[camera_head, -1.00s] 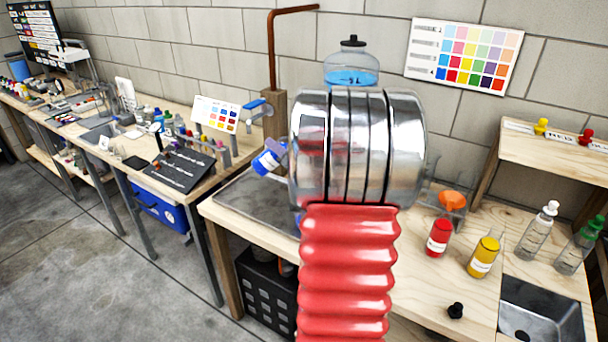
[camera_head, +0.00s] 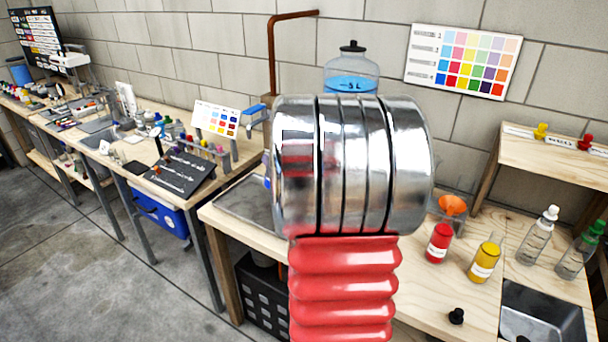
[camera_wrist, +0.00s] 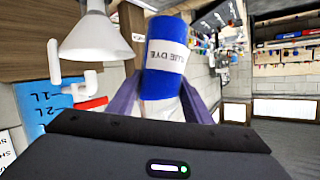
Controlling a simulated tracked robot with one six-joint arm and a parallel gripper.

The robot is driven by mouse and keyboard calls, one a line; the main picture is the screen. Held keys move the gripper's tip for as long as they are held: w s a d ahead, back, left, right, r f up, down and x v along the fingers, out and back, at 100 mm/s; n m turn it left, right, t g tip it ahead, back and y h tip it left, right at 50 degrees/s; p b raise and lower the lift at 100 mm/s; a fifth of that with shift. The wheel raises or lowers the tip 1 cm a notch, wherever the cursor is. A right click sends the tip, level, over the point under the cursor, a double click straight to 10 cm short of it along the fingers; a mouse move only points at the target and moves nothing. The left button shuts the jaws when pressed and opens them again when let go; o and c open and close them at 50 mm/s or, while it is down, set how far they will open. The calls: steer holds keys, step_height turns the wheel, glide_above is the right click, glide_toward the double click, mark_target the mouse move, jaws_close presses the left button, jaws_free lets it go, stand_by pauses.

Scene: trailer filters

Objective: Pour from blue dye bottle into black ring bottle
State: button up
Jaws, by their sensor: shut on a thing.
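In the wrist view, the blue dye bottle (camera_wrist: 164,75), blue with a white "BLUE DYE" label, is held between the purple-grey fingers of my gripper (camera_wrist: 162,100). My gripper is shut on it. In the head view, only a small blue bit of it shows at the left edge of my shiny wrist (camera_head: 267,181); my arm hides the fingers and the rest. I cannot make out the black ring bottle; it may be behind my arm.
A jar of blue liquid (camera_head: 351,84) stands behind my arm. To the right are red (camera_head: 439,243) and yellow (camera_head: 484,262) bottles, an orange funnel (camera_head: 453,205), white-capped (camera_head: 537,237) and green-capped (camera_head: 579,252) bottles, a black cap (camera_head: 456,316) and a sink (camera_head: 541,318). A white cone (camera_wrist: 95,40) shows in the wrist view.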

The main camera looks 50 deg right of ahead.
steer(key=shift+w, duration=0.1)
steer(key=shift+r+n, duration=0.3)
steer(key=shift+n+g+h, duration=0.4)
steer(key=shift+n+g, duration=0.1)
steer(key=shift+n, duration=0.1)
steer(key=shift+w+a+r+b, duration=0.15)
steer(key=shift+r+b, duration=1)
steer(key=shift+r, duration=1.4)
steer(key=shift+r, duration=0.1)
steer(key=shift+r, duration=2.45)
